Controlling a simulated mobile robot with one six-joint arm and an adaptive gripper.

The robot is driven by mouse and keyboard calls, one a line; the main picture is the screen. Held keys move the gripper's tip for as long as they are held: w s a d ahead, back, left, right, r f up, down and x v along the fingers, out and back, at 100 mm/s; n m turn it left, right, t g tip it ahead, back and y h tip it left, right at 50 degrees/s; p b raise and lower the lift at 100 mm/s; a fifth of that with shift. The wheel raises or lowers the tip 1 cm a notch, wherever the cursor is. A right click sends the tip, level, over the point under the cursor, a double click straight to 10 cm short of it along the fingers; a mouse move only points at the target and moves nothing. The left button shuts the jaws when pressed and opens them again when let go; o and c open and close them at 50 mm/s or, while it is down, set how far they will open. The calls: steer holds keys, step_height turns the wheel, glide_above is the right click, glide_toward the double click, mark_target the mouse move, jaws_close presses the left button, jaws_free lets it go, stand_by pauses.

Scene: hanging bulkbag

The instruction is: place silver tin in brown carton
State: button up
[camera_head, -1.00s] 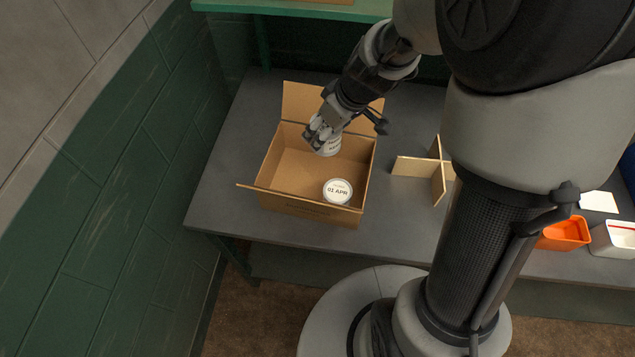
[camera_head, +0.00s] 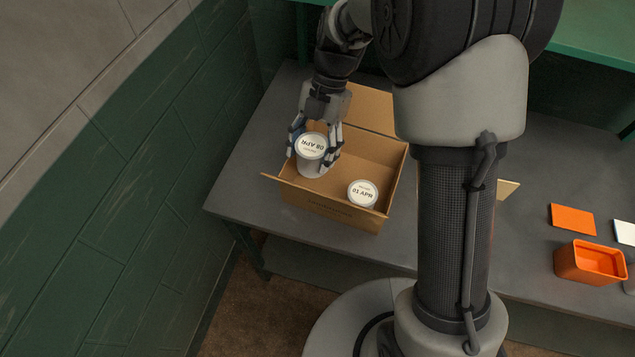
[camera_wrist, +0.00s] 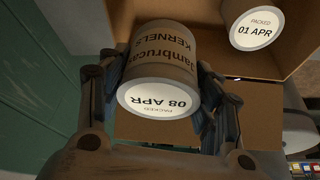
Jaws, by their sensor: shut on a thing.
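My gripper (camera_head: 315,140) is shut on a silver tin (camera_head: 312,150) with a white lid reading "08 APR". The tin is tilted, its lid toward the head camera, over the left part of the open brown carton (camera_head: 330,206). In the wrist view the tin (camera_wrist: 162,60) sits between both fingers (camera_wrist: 155,105), with "Jambruca KERNELS" on its side. I cannot tell whether its base touches the carton floor. A second tin (camera_head: 362,193), lid reading "01 APR", stands inside the carton at the front right. It also shows in the wrist view (camera_wrist: 257,27).
The carton stands on a grey table (camera_head: 235,190) with its flaps open. A green brick wall (camera_head: 130,200) is at the left. An orange bin (camera_head: 588,262) and an orange lid (camera_head: 573,219) are at the right. A green shelf (camera_head: 590,38) is behind.

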step_height(320, 180, down, 12)
steer(key=b, duration=0.3)
steer(key=shift+f, duration=0.25)
steer(key=shift+r, duration=0.1)
steer(key=o, duration=0.7)
steer(key=shift+f, duration=0.2)
steer(key=shift+o, duration=1.2)
steer(key=shift+r, duration=0.1)
